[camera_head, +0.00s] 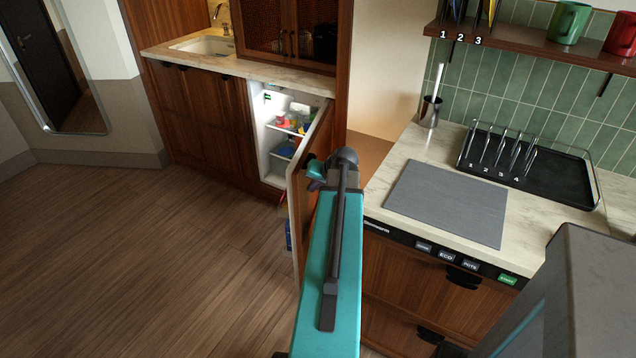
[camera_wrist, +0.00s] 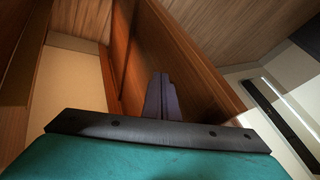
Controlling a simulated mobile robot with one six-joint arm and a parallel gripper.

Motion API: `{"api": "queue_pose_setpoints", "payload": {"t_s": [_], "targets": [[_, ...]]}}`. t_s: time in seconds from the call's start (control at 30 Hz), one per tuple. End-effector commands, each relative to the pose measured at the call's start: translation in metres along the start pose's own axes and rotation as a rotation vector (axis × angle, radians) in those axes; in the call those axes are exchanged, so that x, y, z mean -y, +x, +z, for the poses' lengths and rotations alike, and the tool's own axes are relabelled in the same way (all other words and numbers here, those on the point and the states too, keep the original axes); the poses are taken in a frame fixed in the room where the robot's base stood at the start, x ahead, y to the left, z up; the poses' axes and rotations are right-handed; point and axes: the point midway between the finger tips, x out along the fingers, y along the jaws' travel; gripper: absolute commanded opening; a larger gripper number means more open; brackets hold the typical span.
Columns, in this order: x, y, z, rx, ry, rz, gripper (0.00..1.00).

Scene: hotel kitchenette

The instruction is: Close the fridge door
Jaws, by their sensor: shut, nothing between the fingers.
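The fridge (camera_head: 272,140) is built into the wooden cabinet under the far counter and stands open, with lit white shelves holding food and containers. Its wood-fronted door (camera_head: 311,165) is swung outward toward me and shows nearly edge-on, with items in its inner racks. My arm reaches to the right side of the door and partly covers it. In the wrist view my gripper (camera_wrist: 160,82) has its dark fingers together and empty, close to a wooden panel (camera_wrist: 190,60) that appears to be the door. I cannot tell whether they touch it. The fingers are not clear in the head view.
A counter (camera_head: 398,165) with a grey board (camera_head: 448,202) and a black dish rack (camera_head: 530,170) stands to the right of my arm. The far counter (camera_head: 240,72) has a sink (camera_head: 205,46). The wooden floor (camera_head: 150,250) left of the door is clear.

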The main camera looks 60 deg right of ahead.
Motion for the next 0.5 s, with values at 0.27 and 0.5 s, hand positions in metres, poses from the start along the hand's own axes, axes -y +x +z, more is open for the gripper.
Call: {"api": "queue_pose_setpoints", "payload": {"t_s": [0.27,0.5], "targets": [[0.0,0.021,-0.001,-0.001,0.0,0.0,0.0],[-0.001,0.024,-0.001,-0.002,0.001,0.001,0.0]]}}
